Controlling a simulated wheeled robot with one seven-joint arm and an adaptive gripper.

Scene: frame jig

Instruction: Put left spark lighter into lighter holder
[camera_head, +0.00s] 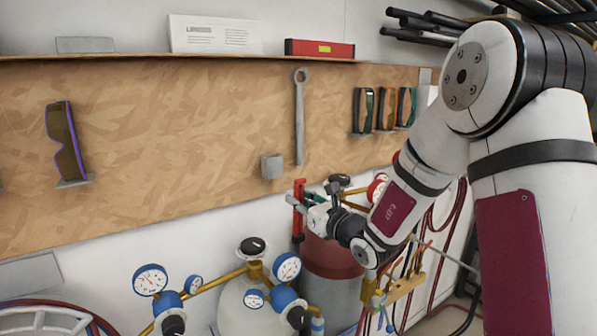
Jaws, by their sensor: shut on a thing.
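My gripper (305,206) is in the middle of the view, in front of the lower edge of the wooden board. It is shut on a slim red thing, which looks like the spark lighter (299,189). The lighter is held roughly upright, and the fingers cover part of it. A small grey cup, which looks like the lighter holder (271,167), is fixed to the board. In the picture it is above and left of my gripper. The lighter appears apart from the cup, but the depth between them is hard to tell.
A wrench (299,118) hangs above and right of the cup. Safety glasses (66,143) hang at the left, and more glasses (384,109) at the right. Gas cylinders with blue gauges (150,280) stand below.

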